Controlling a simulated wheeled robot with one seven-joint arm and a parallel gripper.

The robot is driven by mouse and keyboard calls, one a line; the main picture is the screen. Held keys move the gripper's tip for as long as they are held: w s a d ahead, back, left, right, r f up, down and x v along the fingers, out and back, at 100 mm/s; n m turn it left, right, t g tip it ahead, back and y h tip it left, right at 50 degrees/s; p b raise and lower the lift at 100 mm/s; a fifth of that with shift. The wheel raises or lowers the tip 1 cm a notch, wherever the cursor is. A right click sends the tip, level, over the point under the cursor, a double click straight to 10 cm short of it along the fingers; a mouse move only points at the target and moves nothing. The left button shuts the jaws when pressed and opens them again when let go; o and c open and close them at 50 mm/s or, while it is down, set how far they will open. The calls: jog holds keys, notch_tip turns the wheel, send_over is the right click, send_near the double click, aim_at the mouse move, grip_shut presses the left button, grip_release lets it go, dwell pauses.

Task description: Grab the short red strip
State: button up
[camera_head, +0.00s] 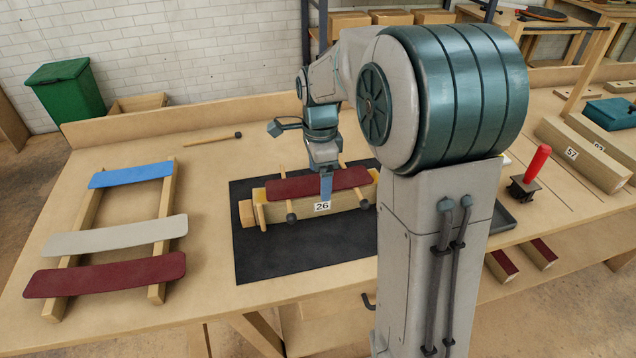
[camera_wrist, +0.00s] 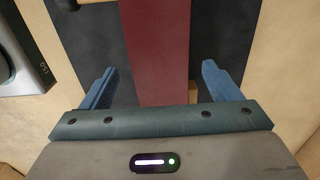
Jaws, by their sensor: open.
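A dark red strip (camera_head: 290,187) lies on top of a wooden block form (camera_head: 282,213) labelled 26, on a black mat. My gripper (camera_head: 326,190) is over this strip, right of its middle, with a blue finger showing in front of the form. In the wrist view, the red strip (camera_wrist: 155,50) runs between my two blue fingers. My gripper (camera_wrist: 160,82) is open, with a gap on each side of the strip. A second, longer-looking dark red strip (camera_head: 105,275) lies across the front of a wooden rack at left. The strip's part under my palm is hidden.
The rack (camera_head: 158,292) also bears a grey-white strip (camera_head: 115,235) and a blue strip (camera_head: 130,175). Clamp bars with dark round ends (camera_head: 292,217) stand at the form. A mallet (camera_head: 212,139) lies behind. The black mat (camera_head: 290,262) is clear in front.

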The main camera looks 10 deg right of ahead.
jog(key=shift+f, duration=0.25)
dwell(0.4)
jog(key=c, duration=1.1)
